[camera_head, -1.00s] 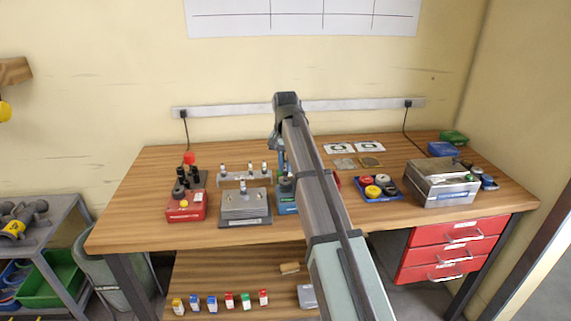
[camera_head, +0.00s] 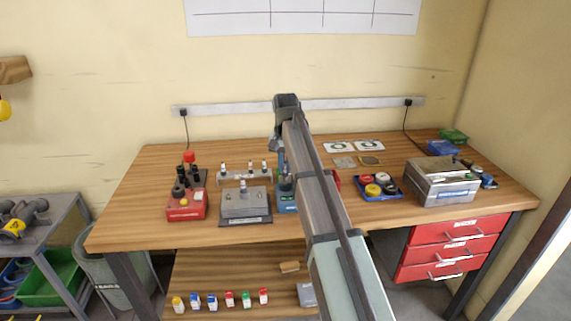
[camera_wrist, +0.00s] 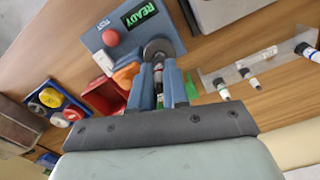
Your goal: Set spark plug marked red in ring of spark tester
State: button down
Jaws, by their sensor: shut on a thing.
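The spark tester is a blue box (camera_wrist: 112,36) with a lit green READY display, a red button and a round metal ring (camera_wrist: 160,48); it also shows, partly behind my arm, in the head view (camera_head: 285,201). My gripper (camera_wrist: 159,66) has its blue fingers closed at the ring, with a pale, slim spark plug (camera_wrist: 158,77) between them. Its colour mark is hidden, and I cannot tell whether its lower end is inside the ring. Other plugs stand in a clear rack (camera_head: 237,177), also seen in the wrist view (camera_wrist: 232,77).
A grey block (camera_head: 230,204) with one upright plug stands left of the tester, and a red box (camera_head: 184,208) beyond it. Right of my arm are a blue tray (camera_head: 396,194) of coloured round parts and a metal box (camera_head: 441,187).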

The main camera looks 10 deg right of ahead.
jog(key=shift+f, duration=0.8)
jog(key=c, duration=1)
grip_release()
jog(key=shift+c, duration=0.2)
jog(key=shift+r, duration=3.55)
